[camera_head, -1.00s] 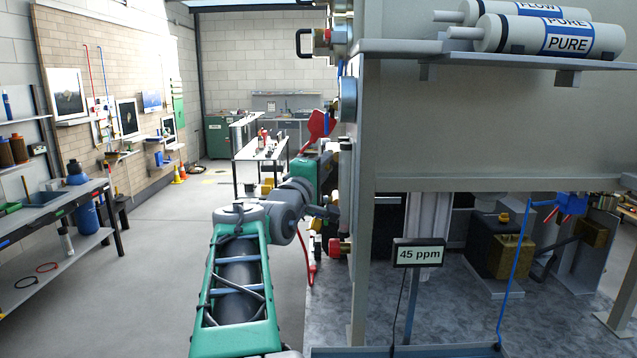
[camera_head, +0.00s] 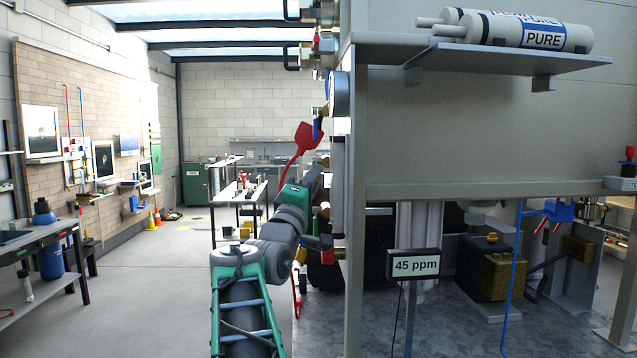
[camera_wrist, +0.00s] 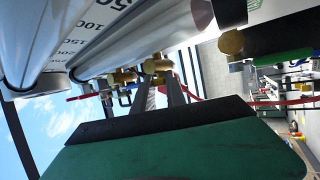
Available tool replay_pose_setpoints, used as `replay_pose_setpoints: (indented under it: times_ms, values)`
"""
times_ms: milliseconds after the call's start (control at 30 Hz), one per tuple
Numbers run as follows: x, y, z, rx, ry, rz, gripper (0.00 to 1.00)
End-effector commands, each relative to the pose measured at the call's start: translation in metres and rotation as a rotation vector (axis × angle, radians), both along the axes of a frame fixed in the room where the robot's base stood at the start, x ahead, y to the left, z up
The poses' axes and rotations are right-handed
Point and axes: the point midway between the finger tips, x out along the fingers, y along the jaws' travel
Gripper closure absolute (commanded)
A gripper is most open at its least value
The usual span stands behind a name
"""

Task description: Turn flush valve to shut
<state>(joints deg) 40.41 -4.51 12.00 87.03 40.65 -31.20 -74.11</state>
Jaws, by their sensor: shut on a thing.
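My gripper (camera_head: 322,170) is up against the left side of the grey rig, among its brass fittings. In the wrist view, the two grey fingers of my gripper (camera_wrist: 158,94) reach up to a brass valve body (camera_wrist: 156,66) below large white tubes. The fingers are shut on a small part at this valve, which I take to be the flush valve's handle. The fingers and the green housing hide most of that part, so its angle cannot be told. A red paddle-shaped piece (camera_head: 307,136) stands above my gripper in the head view, beside a blue handle (camera_head: 317,128).
A round gauge (camera_head: 339,94) and more valves line the rig's edge above. A red-knobbed fitting (camera_head: 338,254) is below. A "45 ppm" display (camera_head: 414,265) stands in front. White tubes marked PURE (camera_head: 545,39) lie on a shelf. Open floor (camera_head: 170,275) is to the left.

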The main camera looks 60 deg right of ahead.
Motion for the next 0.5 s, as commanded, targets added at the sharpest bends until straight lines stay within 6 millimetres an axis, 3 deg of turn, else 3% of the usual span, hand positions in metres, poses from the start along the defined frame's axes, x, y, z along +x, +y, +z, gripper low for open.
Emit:
replay_pose_setpoints:
  times_ms: [100,133,300,367,500]
  values:
    - [0.0006,0.0008,0.0023,-0.003,-0.003,0.004,1.00]
    - [0.0004,0.0007,0.0024,-0.003,-0.003,0.004,0.81]
    - [-0.0006,-0.0001,0.0018,-0.003,-0.002,0.001,0.67]
    - [-0.0007,-0.0004,0.0015,-0.002,-0.001,0.000,0.62]
    - [-0.0012,-0.0006,0.0012,-0.002,-0.001,-0.001,0.62]
